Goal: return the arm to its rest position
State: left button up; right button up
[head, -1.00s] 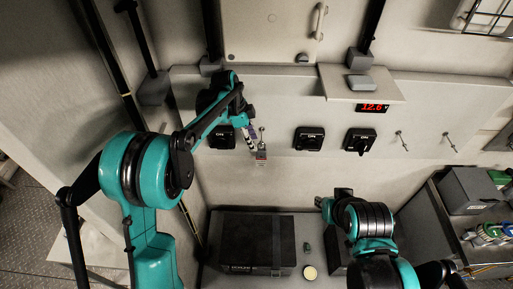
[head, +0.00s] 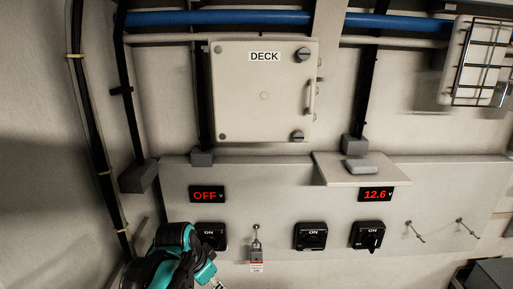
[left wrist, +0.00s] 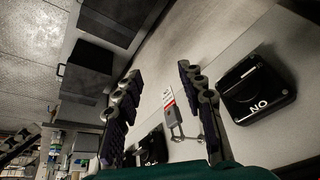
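My left arm shows at the bottom left of the head view, with the left gripper (head: 215,283) partly cut off by the lower edge. It is below and left of a padlock with a red and white tag (head: 257,255) that hangs on the wall panel. In the left wrist view the two dark fingers of the left gripper (left wrist: 160,72) are spread apart. The tagged padlock (left wrist: 171,112) shows beyond them, and nothing is held. My right arm and gripper are in neither current view.
The panel (head: 285,190) carries a left switch (head: 212,235), a middle switch (head: 311,236) and a right switch (head: 368,236). An OFF display (head: 207,194) and a 12.6 display (head: 376,194) sit above. A small shelf (head: 335,170) juts out. A DECK cabinet (head: 262,90) is higher up.

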pick_arm(q)
jog(key=s+a+f+n+t+y+b, duration=0.1)
jog(key=s+a+f+n+b, duration=0.2)
jog(key=f, duration=0.5)
jog(key=s+a+f+n+t+b, duration=0.2)
jog(key=s+f+n+b, duration=0.3)
jog(key=s, duration=0.5)
notch_tip(320, 180, down, 3)
jog(key=shift+s+a+r+n+y+b, duration=0.15)
jog(key=shift+s+a+n+y+b, duration=0.25)
jog(key=shift+b, duration=0.85)
jog(key=shift+w+a, duration=0.1)
